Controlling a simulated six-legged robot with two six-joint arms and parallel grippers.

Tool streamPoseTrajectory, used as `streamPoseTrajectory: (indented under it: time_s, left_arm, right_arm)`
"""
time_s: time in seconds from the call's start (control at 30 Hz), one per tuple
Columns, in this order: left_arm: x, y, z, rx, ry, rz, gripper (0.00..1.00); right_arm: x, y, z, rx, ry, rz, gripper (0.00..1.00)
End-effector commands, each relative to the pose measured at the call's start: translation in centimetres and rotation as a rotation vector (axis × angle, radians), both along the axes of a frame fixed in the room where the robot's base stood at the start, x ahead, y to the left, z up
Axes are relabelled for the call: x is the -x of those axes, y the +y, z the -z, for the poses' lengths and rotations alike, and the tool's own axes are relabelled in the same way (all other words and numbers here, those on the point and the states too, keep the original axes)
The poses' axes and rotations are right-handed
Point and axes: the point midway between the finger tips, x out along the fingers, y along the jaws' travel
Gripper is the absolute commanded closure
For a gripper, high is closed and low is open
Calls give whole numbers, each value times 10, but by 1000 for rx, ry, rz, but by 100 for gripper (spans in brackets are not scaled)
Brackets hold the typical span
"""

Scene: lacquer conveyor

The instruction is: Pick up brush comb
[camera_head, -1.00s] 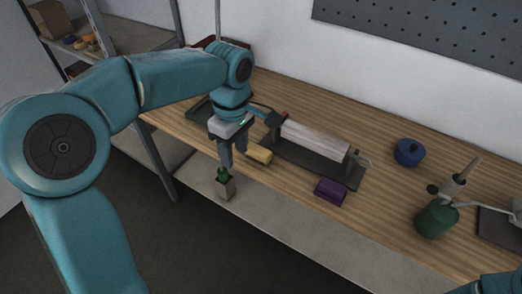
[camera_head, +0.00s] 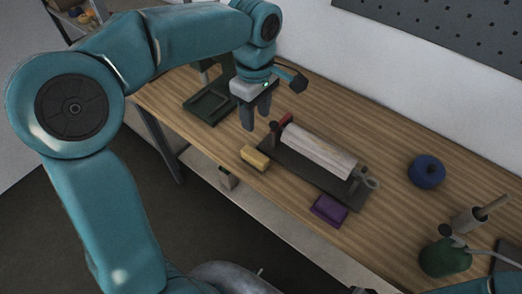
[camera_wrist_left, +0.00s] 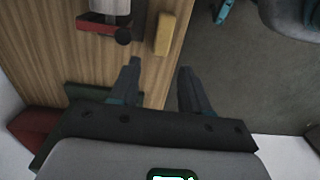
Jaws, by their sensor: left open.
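I cannot pick out with certainty which thing is the brush comb. A yellow block (camera_head: 255,158) lies near the table's front edge, beside a roller on a dark base (camera_head: 320,150). A purple block (camera_head: 328,210) lies further right along that edge. My left gripper (camera_head: 257,118) is open and empty, pointing down above the table, behind the yellow block and left of the roller. In the left wrist view its two fingers (camera_wrist_left: 160,68) are apart with nothing between them, and the yellow block (camera_wrist_left: 165,34) is beyond the tips. My right gripper is out of view.
A dark green tray (camera_head: 207,108) is at the table's left end. A blue pot (camera_head: 427,172), a green pot (camera_head: 443,260) and a cup with a stick (camera_head: 472,218) stand at the right. A small box (camera_head: 227,179) shows below the front edge.

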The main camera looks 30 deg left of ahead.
Motion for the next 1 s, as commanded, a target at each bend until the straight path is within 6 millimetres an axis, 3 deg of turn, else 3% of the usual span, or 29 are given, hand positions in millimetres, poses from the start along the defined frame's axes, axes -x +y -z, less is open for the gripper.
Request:
streamPoseTrajectory:
  time_s: [0.17, 0.5, 0.77, 1.0]
  left_arm:
    - [6, 1, 22, -1, 5, -1, 53]
    - [10, 1, 97, 0, 4, -1, 53]
    - [7, 1, 118, 0, 4, 0, 53]
    - [4, 2, 156, 1, 4, 0, 53]
  right_arm:
    - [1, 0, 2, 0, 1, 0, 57]
    - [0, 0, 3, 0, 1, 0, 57]
    - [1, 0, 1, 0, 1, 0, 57]
    - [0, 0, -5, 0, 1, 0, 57]
